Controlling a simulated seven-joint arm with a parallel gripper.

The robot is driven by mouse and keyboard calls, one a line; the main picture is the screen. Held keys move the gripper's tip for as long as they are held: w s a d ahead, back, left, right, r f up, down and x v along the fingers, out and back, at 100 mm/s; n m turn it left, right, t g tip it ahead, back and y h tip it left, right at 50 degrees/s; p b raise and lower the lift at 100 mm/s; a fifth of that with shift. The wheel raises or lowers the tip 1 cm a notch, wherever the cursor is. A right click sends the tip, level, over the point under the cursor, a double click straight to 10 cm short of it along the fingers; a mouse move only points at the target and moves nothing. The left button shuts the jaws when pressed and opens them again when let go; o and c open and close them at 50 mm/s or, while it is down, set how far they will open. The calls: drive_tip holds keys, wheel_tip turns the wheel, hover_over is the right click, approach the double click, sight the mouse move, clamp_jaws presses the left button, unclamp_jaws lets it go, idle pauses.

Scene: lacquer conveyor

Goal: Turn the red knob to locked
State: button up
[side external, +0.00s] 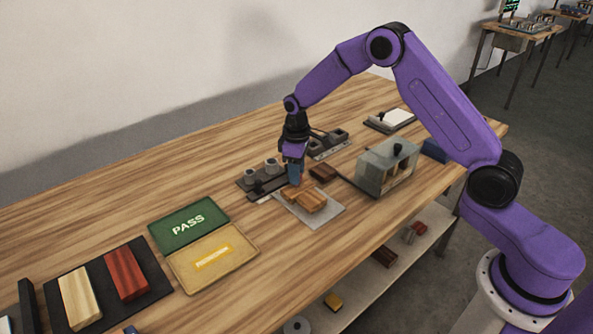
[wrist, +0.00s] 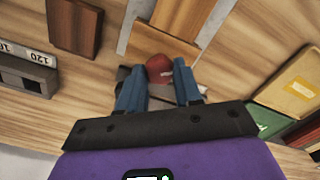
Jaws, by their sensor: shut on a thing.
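The red knob (wrist: 158,68) shows in the wrist view between the blue fingertips of my gripper (wrist: 160,76). The fingers are shut on it, one on each side. In the side external view my gripper (side external: 294,178) points down at the dark fixture (side external: 248,184) beside a grey plate, and its fingers hide the knob there. The knob's pointer and any locked marking cannot be made out.
Brown wooden blocks (side external: 312,201) lie on the grey plate (side external: 325,216) close to my fingers. A grey box fixture (side external: 376,174) stands to the right. The green PASS tray (side external: 187,222) and a yellow tray (side external: 235,268) lie left.

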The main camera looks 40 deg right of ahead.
drive_tip(key=m, duration=0.6)
drive_tip(key=shift+m, duration=0.3)
idle(0.4)
drive_tip(key=o, duration=1)
drive_tip(key=shift+r, duration=0.15)
wheel_tip(320, 180, up, 17)
drive_tip(key=shift+r, duration=0.1)
